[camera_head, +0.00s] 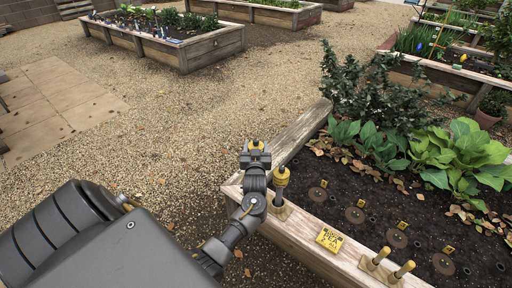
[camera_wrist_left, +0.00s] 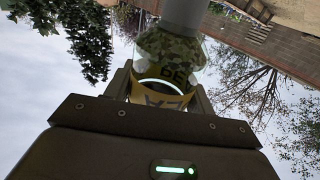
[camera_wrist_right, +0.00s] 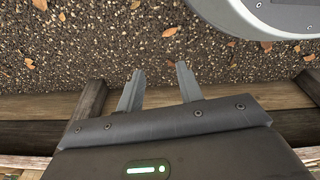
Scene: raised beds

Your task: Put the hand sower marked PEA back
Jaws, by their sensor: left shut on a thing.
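My left gripper (camera_head: 256,162) is shut on a hand sower with a yellow top (camera_head: 256,146) and holds it above the near corner of the raised bed (camera_head: 312,236). In the left wrist view the held sower (camera_wrist_left: 165,52) has a clear, seed-filled body, a grey tube and a yellow band; its lettering is partly hidden by the jaws. A second yellow-topped sower (camera_head: 281,178) stands in a wooden holder (camera_head: 279,209) on the bed's rim, just right of the gripper. A yellow card (camera_head: 329,240) lies on the rim, seemingly reading PEA. My right gripper (camera_wrist_right: 160,76) is open and empty above gravel.
The soil holds several brown discs (camera_head: 354,214) with yellow tags, and leafy plants (camera_head: 465,155) grow behind. Gravel (camera_head: 200,130) lies open to the left.

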